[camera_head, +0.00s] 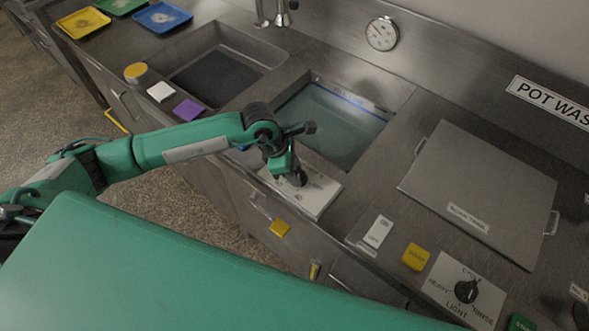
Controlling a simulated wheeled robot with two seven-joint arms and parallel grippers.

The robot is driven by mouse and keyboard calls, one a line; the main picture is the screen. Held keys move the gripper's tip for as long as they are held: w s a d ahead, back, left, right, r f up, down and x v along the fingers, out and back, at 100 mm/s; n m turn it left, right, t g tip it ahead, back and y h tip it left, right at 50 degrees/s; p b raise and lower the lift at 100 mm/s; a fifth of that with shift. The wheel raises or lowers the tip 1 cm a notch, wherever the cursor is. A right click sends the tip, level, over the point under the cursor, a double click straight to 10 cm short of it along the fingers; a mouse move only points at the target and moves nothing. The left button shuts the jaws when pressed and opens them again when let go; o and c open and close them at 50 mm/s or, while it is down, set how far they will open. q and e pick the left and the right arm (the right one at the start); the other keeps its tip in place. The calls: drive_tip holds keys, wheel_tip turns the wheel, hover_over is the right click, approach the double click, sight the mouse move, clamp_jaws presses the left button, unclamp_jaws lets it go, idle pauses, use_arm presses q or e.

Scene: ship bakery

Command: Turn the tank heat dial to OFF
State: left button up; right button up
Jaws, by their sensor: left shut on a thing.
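The tank heat dial (300,181) is a small dark knob on a white panel (318,201) at the front edge of the counter, just before the water-filled tank (335,125). My left gripper (296,174) reaches in from the left, points down at the panel and is shut on the dial. The gripper covers much of the knob and part of the panel's lettering, so I cannot read the dial's setting. My right gripper is not in view.
Right of the panel are a white rocker switch (376,232), a yellow block (416,257) and another black dial (466,291). A steel lid (480,190) with handles lies behind them. A round gauge (382,34) is on the back wall. An empty-looking basin (218,72) is at left.

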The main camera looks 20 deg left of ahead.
use_arm(q)
drive_tip(key=shift+s+f+n+t+b, duration=0.1)
drive_tip(key=shift+f+n+t+b, duration=0.15)
drive_tip(key=shift+n+b, duration=0.65)
drive_tip(key=n+b, duration=0.2)
drive_tip(key=n+t+y+b, duration=0.1)
drive_tip(key=n+b, duration=0.1)
drive_tip(key=shift+s+d+t, duration=0.15)
drive_tip(key=shift+d+t, duration=0.05)
drive_tip(key=shift+t, duration=0.05)
drive_tip(key=n+b, duration=0.1)
drive_tip(key=n, duration=0.1)
drive_tip(key=n+y+b, duration=0.1)
drive_tip(key=n+b, duration=0.1)
drive_tip(key=shift+s+d+r+t+y, duration=0.1)
drive_tip(key=shift+d+t+y, duration=0.05)
drive_tip(key=shift+t+y, duration=0.2)
drive_tip(key=n+y+b, duration=0.1)
drive_tip(key=n, duration=0.1)
drive_tip(key=shift+d+r+n+t+b, duration=0.1)
drive_tip(key=shift+n+t+b, duration=0.2)
drive_tip(key=shift+b, duration=0.1)
drive_tip(key=shift+r+n+b, duration=0.1)
drive_tip(key=shift+n+b, duration=0.25)
drive_tip(key=shift+n, duration=0.35)
